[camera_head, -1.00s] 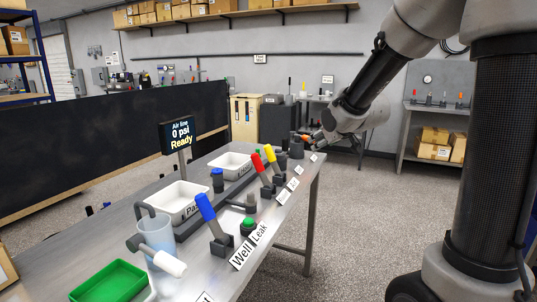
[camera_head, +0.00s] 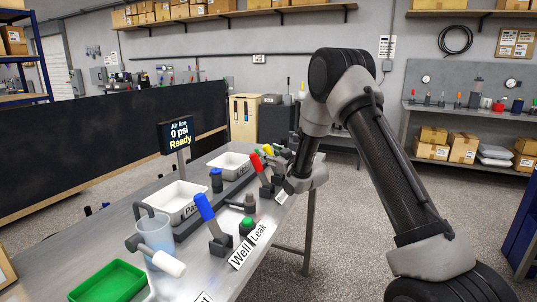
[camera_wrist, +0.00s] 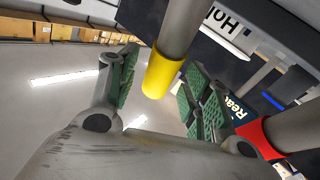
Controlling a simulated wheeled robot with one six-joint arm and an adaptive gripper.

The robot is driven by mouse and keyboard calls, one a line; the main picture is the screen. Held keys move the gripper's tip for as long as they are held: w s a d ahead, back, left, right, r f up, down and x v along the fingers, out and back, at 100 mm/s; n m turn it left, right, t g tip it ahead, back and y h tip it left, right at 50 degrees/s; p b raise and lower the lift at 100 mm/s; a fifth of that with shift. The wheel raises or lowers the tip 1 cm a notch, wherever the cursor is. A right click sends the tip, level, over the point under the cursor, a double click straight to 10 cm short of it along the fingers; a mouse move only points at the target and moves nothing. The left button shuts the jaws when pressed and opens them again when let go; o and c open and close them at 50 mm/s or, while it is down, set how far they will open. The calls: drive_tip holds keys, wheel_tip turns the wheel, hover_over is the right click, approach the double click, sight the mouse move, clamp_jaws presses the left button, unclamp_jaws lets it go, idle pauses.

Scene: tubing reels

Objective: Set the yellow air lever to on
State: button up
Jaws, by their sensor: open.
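The yellow air lever (camera_head: 269,150) stands in the row along the bench's right edge, just behind the red lever (camera_head: 256,163). In the wrist view the yellow cap (camera_wrist: 160,76) is between the two green-padded fingers of my gripper (camera_wrist: 163,82). The jaws are open, with a gap visible on both sides of the cap. The red lever (camera_wrist: 252,135) is close outside the right finger in that view. In the head view my wrist hides part of the lever row and most of my gripper. The display (camera_head: 180,135) reads "Air line 0 psi Ready".
Open floor lies right of the bench.

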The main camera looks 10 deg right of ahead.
drive_tip(key=shift+x, duration=1)
clamp_jaws()
